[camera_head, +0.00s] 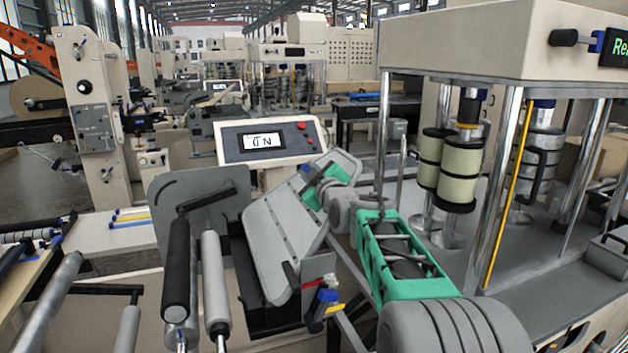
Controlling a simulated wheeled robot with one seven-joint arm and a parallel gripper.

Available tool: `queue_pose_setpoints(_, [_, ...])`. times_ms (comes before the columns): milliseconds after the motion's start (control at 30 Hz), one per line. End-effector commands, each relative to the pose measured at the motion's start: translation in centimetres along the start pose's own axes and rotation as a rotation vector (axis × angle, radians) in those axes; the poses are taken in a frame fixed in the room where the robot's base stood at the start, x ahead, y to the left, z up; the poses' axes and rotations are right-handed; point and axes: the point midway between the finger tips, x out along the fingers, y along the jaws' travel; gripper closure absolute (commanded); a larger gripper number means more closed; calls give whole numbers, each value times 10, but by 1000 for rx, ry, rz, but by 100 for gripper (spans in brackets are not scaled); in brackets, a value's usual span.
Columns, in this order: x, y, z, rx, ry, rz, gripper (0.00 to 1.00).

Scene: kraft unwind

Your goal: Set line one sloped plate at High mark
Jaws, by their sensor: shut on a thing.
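The sloped plate (280,228) is a grey tilted panel in the middle of the head view, rising toward the upper right. My gripper (318,187), at the end of my green and grey arm, is at the plate's upper right part and shut on it. The fingertips are partly hidden, so the exact grip is unclear. A blue-topped knob (328,296) sits at the plate's lower right, by a small bracket with red and yellow marks (334,309). I cannot read any High label there.
A control panel (265,140) with a lit screen and red buttons stands behind the plate. Dark and pale rollers (177,270) are at its left. A press frame with steel posts (500,190) and cream rolls fills the right side, close to my arm.

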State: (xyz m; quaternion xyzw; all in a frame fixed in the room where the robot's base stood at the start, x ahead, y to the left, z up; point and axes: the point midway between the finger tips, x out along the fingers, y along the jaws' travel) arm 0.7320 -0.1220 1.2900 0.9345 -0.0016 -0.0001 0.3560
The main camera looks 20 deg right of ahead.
Motion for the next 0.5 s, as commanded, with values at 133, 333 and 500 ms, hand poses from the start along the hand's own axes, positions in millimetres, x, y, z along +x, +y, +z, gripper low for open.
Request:
queue_pose_setpoints(133, [0, 0, 1, 2, -2, -1, 79])
queue_pose_setpoints(333, [0, 0, 1, 2, -2, -1, 62])
queue_pose_setpoints(500, [0, 0, 1, 2, -1, -1, 60])
